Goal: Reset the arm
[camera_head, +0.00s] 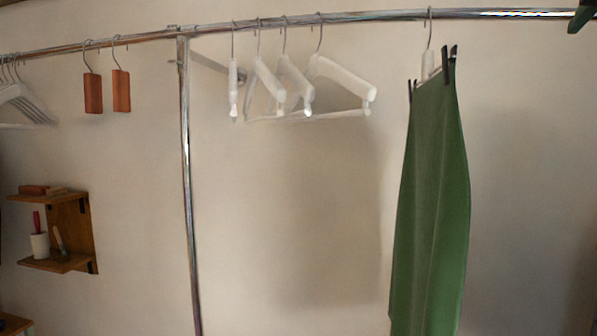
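Neither of my grippers shows in the head view, and no clear part of my arms is visible. A green garment (432,210) hangs from the metal rail (380,15) at the right, clipped by dark clips to a hanger (430,50). Its lower end runs out of the picture.
Several white hangers (341,75) hang on the rail left of the garment. Two reddish-brown blocks (121,91) hang further left. A metal post (187,190) stands below the rail. A small wooden shelf (72,230) with a white cup (40,245) is on the left wall.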

